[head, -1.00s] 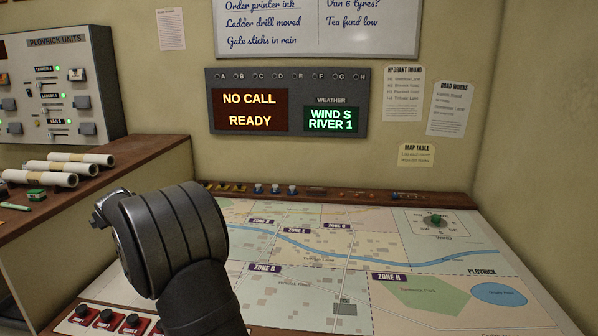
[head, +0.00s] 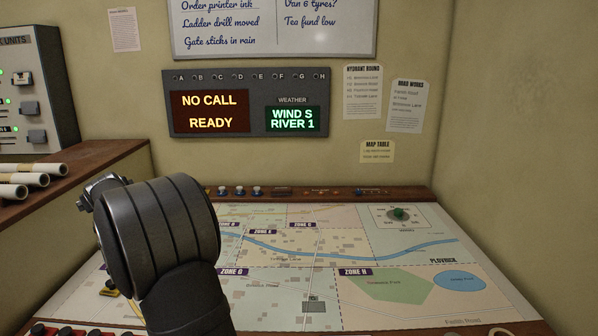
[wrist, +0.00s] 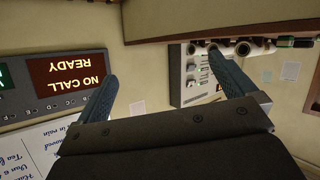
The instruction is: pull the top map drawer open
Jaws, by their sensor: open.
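No map drawer shows in either view now. The map table (head: 420,300) shows its top, a printed map with zone labels. My arm covers part of its left side in the head view. My gripper's two blue fingers show in the wrist view (wrist: 160,85), spread apart with nothing between them. They point toward the wall and the units panel, and that view is upside down. In the head view my gripper's fingers are hidden behind my dark wrist link.
A status board (head: 245,103) reading NO CALL, READY hangs on the back wall. Rolled maps (head: 30,180) lie on a wooden shelf at left, below the units panel (head: 35,100). Small pieces line the table's back ledge. Red buttons sit at the near left edge.

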